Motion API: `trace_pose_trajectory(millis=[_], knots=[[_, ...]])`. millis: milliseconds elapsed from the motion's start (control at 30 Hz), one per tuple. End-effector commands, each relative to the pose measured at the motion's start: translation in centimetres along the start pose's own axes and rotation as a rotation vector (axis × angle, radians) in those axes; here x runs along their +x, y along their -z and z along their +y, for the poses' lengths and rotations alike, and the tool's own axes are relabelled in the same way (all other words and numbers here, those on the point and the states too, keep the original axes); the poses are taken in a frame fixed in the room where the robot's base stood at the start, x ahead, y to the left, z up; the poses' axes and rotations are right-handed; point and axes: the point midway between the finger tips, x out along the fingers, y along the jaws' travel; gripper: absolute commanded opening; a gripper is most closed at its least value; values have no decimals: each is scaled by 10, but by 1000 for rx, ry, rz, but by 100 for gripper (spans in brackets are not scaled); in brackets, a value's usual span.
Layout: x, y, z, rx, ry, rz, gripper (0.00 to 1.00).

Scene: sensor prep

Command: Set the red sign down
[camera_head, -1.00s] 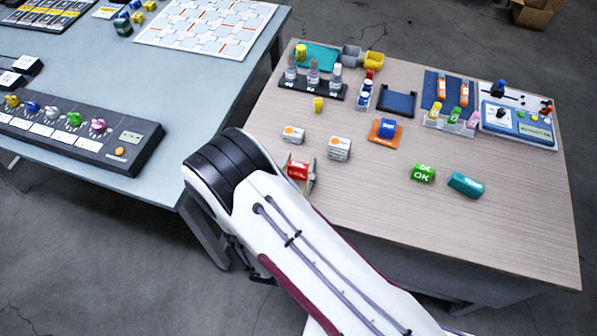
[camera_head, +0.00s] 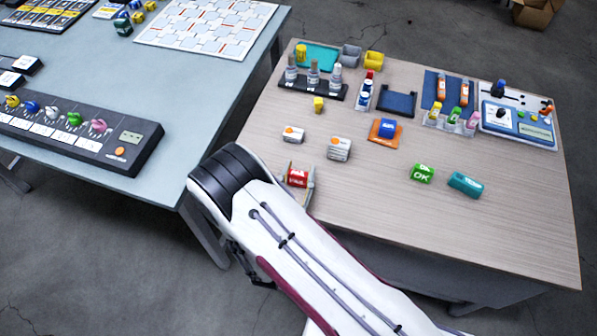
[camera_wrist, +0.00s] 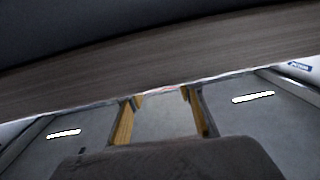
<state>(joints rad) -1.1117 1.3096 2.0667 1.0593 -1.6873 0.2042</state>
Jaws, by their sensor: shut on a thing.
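The red sign (camera_head: 297,179) is a small red block with white lettering, near the left front edge of the wooden table (camera_head: 370,215). My gripper (camera_head: 298,182) is shut on it, one finger on each side, with the arm's white link partly in front. I cannot tell whether the sign's underside touches the table. In the wrist view the two yellowish fingers of my gripper (camera_wrist: 162,100) stand apart, with only a thin reddish sliver between their tips.
A green OK sign (camera_head: 422,173) and a teal block (camera_head: 465,184) lie to the right. A blue sign sits on an orange pad (camera_head: 384,139). Bare tabletop lies between these. A blue-grey table (camera_head: 190,85) stands left across a gap.

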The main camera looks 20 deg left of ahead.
Motion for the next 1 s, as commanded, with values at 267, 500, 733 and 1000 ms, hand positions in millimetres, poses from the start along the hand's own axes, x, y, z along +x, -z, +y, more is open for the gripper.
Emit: trace_pose_trajectory(millis=[267, 500, 733, 1000], knots=[[0, -3, 0, 0, 0, 0, 53], [0, -3, 0, 0, 0, 0, 53], [-3, -4, 0, -1, 1, 0, 53], [-20, -4, -1, -1, 2, 0, 53]])
